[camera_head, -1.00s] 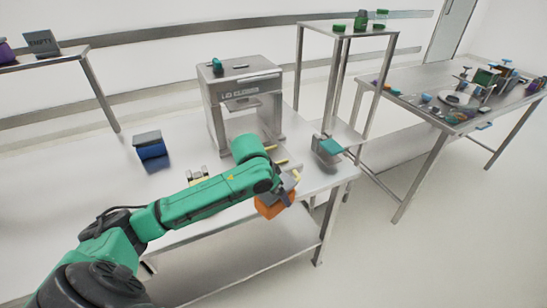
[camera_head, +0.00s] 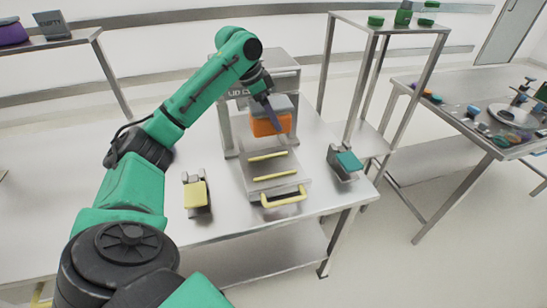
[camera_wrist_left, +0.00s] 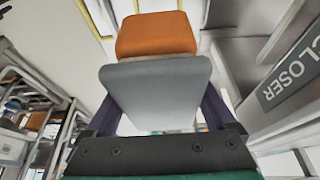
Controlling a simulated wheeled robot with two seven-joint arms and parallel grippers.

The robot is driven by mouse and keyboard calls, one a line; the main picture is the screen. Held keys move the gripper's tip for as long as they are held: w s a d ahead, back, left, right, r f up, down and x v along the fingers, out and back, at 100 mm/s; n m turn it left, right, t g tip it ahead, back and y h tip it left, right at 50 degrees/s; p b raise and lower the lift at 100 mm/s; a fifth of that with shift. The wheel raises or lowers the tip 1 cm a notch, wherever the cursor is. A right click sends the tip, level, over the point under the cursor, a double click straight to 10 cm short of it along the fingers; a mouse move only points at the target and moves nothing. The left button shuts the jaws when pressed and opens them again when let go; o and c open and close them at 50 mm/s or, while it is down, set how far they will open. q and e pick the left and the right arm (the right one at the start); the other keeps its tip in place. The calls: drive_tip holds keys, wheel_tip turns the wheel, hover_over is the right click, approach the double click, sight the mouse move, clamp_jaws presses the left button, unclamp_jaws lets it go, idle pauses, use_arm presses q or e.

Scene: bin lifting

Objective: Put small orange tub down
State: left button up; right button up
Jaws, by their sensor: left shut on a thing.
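A small orange tub (camera_head: 270,125) with a grey lid hangs in my left gripper (camera_head: 268,104), in front of the metal lid closer machine (camera_head: 290,75). In the left wrist view the grey lid (camera_wrist_left: 158,85) sits between the two dark fingers, with the orange body (camera_wrist_left: 155,35) beyond it. The tub appears raised above the machine's lower plate; the exact gap cannot be told. My right gripper is not in view.
The machine's lower part has yellow handles (camera_head: 284,197). A device with a yellow top (camera_head: 196,195) stands left of it, and one with a teal top (camera_head: 348,162) stands right. The steel table (camera_head: 215,225) has free room at left and front.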

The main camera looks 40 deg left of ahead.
use_arm(q)
wheel_tip(320, 180, down, 15)
drive_tip(key=shift+w+r+p, duration=0.1)
drive_tip(key=shift+w+p, duration=0.05)
drive_tip(key=shift+p, duration=0.6)
drive_tip(key=shift+f, duration=0.4)
drive_tip(key=shift+w+f, duration=0.1)
drive_tip(key=shift+w, duration=0.05)
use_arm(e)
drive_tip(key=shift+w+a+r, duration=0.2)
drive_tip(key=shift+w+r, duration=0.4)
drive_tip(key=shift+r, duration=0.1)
use_arm(q)
drive_tip(key=o, duration=1.5)
drive_tip(key=shift+f, duration=0.1)
drive_tip(key=shift+c, duration=0.2)
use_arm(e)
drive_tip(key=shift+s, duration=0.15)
